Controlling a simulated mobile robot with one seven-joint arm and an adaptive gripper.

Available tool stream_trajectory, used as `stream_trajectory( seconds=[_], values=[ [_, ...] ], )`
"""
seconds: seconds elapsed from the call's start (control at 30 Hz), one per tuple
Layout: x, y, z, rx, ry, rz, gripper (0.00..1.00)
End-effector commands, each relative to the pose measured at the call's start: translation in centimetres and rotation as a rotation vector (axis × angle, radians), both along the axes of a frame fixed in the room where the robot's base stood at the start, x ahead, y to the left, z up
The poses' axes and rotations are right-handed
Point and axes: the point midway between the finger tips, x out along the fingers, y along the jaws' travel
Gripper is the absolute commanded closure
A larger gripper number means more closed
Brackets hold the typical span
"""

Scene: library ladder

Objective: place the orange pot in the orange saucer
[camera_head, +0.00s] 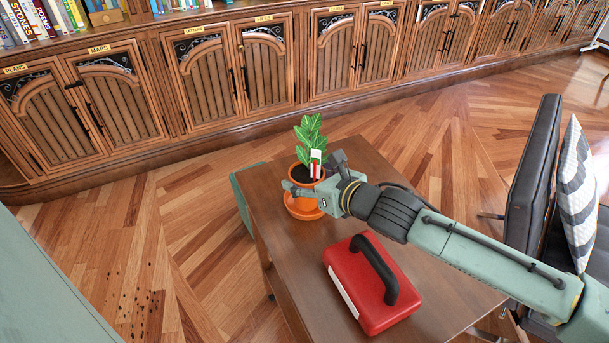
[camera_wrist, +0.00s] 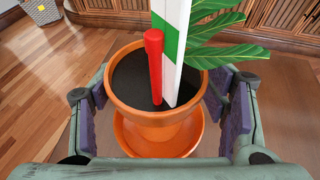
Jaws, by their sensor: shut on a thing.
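The orange pot (camera_head: 303,189) holds dark soil, a green leafy plant (camera_head: 309,135) and a white, green and red marker (camera_head: 316,163). My gripper (camera_head: 313,174) is shut on the pot; in the wrist view its purple-padded fingers (camera_wrist: 160,103) flank the pot (camera_wrist: 155,118) on both sides. The pot looks upright. The orange saucer (camera_head: 303,212) is on the brown table, directly under the pot. In the wrist view the saucer (camera_wrist: 185,150) shows around the pot's lower part. The pot hides the saucer's middle, so I cannot tell whether its base touches the saucer.
A red case with a black handle (camera_head: 370,285) lies on the table (camera_head: 440,270) in front of my gripper. A dark chair with a patterned cushion (camera_head: 576,195) stands to the right. Wooden cabinets (camera_head: 205,80) line the back. Dark specks (camera_head: 145,305) lie on the floor at left.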

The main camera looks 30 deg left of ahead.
Motion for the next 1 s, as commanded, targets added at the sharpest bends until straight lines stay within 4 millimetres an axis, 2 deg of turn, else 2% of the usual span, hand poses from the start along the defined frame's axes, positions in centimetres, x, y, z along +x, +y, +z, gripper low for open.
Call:
stream_trajectory(
  seconds=[0.23,0.27,0.3,0.57,0.93,1.0],
  values=[
    [0.01,0.04,-0.18,0.001,-0.002,0.001,0.82],
    [0.02,0.01,-0.30,-0.001,-0.001,-0.001,0.32],
    [0.02,0.02,-0.18,0.000,0.000,-0.001,0.29],
    [0.01,0.02,-0.18,0.000,0.000,-0.001,0.12],
    [0.02,0.02,0.20,0.000,0.001,-0.001,0.12],
    [-0.02,-0.45,0.16,-0.002,-0.002,-0.002,0.12]
  ],
)
